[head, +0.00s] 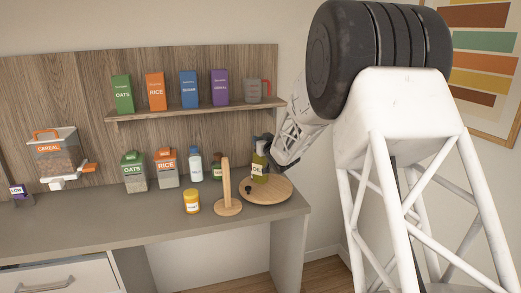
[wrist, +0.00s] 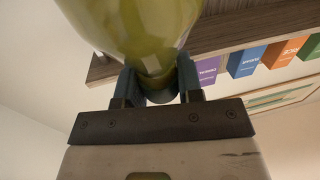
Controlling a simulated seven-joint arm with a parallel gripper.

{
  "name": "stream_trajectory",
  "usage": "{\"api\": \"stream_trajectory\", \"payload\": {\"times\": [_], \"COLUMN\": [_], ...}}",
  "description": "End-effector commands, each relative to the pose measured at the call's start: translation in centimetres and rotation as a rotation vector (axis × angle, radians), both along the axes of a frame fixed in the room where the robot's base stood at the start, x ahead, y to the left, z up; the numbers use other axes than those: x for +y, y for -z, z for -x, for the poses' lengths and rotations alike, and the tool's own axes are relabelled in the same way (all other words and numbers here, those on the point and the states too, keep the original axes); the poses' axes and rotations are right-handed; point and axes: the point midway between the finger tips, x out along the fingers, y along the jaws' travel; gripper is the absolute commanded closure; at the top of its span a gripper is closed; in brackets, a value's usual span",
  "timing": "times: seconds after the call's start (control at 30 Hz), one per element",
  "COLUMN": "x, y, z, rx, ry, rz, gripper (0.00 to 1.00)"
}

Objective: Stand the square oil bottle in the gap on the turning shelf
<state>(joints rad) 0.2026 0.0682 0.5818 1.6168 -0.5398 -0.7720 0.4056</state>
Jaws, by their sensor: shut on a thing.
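The turning shelf (head: 279,192) is a round wooden disc at the right end of the counter. The oil bottle (head: 259,170), yellow-green with a pale label, is upright over the disc; whether its base touches the wood I cannot tell. My gripper (head: 264,144) comes in from the upper right and is shut on the bottle's top. In the wrist view the two fingers (wrist: 161,92) close around the narrow end of the bottle (wrist: 135,28), whose green body fills the top of the picture. A small dark knob (head: 248,188) sits on the disc's left part. The gap cannot be made out.
A wooden post on a round base (head: 228,207) stands close left of the disc, beside a yellow jar (head: 191,202). The wall shelf (head: 190,112) is above. The counter's front left is clear.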

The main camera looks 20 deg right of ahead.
Motion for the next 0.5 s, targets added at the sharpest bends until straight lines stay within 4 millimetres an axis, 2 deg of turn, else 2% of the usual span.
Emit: {"api": "stream_trajectory", "payload": {"times": [0.17,0.5], "x": [0.0,0.0], "y": [0.5,3.3], "z": [0.0,0.0], "rx": [0.0,-0.001], "ry": [0.0,0.0], "rz": [0.0,0.0], "gripper": [1.0,1.0]}}
